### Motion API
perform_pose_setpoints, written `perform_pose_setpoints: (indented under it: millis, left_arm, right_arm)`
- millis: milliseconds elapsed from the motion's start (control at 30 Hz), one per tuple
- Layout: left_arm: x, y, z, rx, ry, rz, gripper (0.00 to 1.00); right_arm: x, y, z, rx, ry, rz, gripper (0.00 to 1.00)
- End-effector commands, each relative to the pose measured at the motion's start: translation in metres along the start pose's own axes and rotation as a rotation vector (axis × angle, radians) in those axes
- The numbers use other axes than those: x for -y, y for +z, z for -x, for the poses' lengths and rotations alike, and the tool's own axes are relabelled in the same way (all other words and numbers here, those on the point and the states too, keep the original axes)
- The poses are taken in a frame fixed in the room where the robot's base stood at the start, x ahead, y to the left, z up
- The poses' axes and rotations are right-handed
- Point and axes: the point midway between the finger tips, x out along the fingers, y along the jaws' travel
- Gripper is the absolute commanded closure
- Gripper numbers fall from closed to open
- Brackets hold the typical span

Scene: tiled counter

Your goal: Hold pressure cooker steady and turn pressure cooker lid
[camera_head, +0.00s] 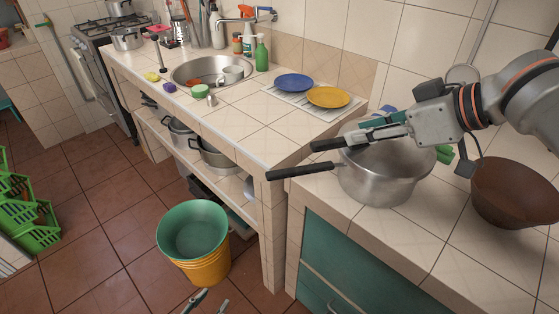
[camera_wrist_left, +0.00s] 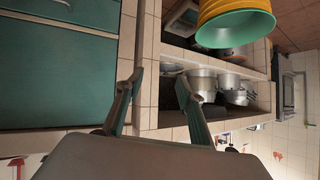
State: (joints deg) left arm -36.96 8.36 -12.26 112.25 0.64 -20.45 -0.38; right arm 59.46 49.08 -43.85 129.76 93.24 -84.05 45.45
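The silver pressure cooker (camera_head: 384,184) stands on the tiled counter at the right in the head view. Its long black handle (camera_head: 300,171) points left past the counter edge. A second black handle (camera_head: 328,144), apparently the lid's, lies above it at a different angle. My right gripper (camera_head: 366,132) reaches in from the right over the cooker's top, with its fingers near the inner end of that upper handle. I cannot tell whether it grips it. My left gripper (camera_head: 208,304) is low at the bottom edge, away from the cooker; its fingers are apart and empty in the left wrist view (camera_wrist_left: 160,82).
A brown bowl (camera_head: 515,190) stands right of the cooker. Blue (camera_head: 293,82) and yellow (camera_head: 328,97) plates lie behind it to the left, beside the sink (camera_head: 206,70). Stacked green and yellow buckets (camera_head: 205,267) stand near my left gripper. The counter's front edge runs below the cooker.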

Motion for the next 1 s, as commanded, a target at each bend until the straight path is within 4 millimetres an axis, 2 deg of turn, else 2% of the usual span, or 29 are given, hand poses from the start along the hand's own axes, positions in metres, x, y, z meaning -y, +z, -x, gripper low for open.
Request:
perform_pose_setpoints:
  millis: [167, 267, 400, 467, 600, 700, 833, 1000]
  left_arm:
    - [0.019, -0.051, -0.017, -0.133, -0.035, -0.214, 0.62]
    - [0.033, -0.099, -0.028, -0.258, -0.078, -0.433, 0.62]
    - [0.044, -0.174, -0.034, -0.457, -0.166, -0.798, 0.62]
    - [0.046, -0.207, -0.033, -0.548, -0.215, -0.965, 0.62]
    - [0.039, -0.280, -0.023, -0.772, -0.361, -1.408, 0.62]
    - [0.028, -0.320, -0.012, -0.930, -0.486, -1.732, 0.62]
    - [0.013, -0.352, 0.000, -1.116, -0.654, -2.130, 0.62]
    - [0.004, -0.364, 0.007, -1.298, -0.832, -2.528, 0.62]
  right_arm:
    - [0.000, 0.000, 0.000, -0.001, 0.000, 0.000, 0.72]
    - [0.000, 0.000, 0.000, -0.001, 0.000, 0.000, 0.72]
    - [0.000, 0.000, 0.000, -0.002, -0.001, 0.000, 0.72]
    - [0.000, 0.000, 0.000, -0.002, 0.000, 0.000, 0.72]
    - [0.000, 0.000, 0.000, -0.002, 0.000, 0.000, 0.72]
    - [0.000, 0.000, 0.000, -0.002, 0.000, 0.000, 0.72]
    - [0.000, 0.000, 0.000, -0.002, 0.000, 0.000, 0.72]
    - [0.000, 0.000, 0.000, -0.002, 0.000, 0.000, 0.72]
